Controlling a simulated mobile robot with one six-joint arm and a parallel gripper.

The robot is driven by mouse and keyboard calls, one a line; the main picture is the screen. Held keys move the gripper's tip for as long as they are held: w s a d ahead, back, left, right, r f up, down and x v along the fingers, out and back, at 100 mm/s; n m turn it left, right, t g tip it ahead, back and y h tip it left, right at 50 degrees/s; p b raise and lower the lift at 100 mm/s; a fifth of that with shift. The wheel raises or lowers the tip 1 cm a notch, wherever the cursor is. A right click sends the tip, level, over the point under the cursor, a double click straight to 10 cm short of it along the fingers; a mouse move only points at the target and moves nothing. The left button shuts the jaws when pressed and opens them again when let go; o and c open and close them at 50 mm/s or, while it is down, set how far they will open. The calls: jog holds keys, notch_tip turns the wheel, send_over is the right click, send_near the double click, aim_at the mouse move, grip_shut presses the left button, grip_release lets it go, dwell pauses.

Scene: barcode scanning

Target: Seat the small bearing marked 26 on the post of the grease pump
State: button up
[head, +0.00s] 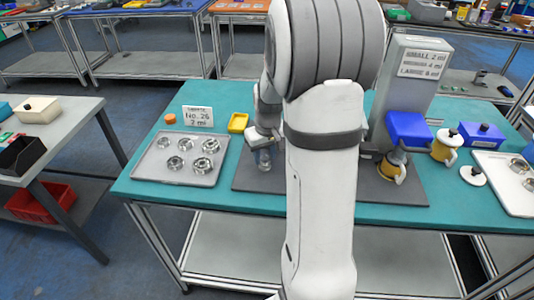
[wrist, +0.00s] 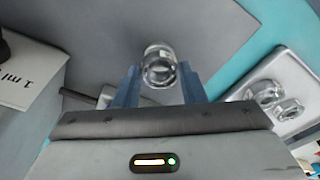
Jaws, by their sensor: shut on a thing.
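My gripper (wrist: 162,92) points down over the dark grey mat in the middle of the teal table. Its two blue fingers are shut on a shiny ring-shaped bearing (wrist: 160,66). No number can be read on it. In the head view my gripper (head: 264,158) is partly hidden by my arm, left of the arm's thick link. The grease pump (head: 408,85) is a grey column with a size sign and a blue block, right of my arm. A yellow pot stands under the block. I cannot make out its post. A card (head: 198,117) reads No. 26, 2 ml.
A grey tray (head: 150,175) with several bearings lies at the table's left, near a yellow bin (head: 238,122) and an orange disc.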

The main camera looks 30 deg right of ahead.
jog(key=shift+f+b, duration=0.7)
jog(key=shift+f, duration=0.05)
dwell(0.6)
jog(key=o, duration=1.4)
jog(key=shift+r, duration=0.1)
notch_tip(320, 180, up, 8)
jog(key=p, duration=0.5)
jog(key=shift+w+f, duration=0.1)
jog(key=shift+f, duration=0.15)
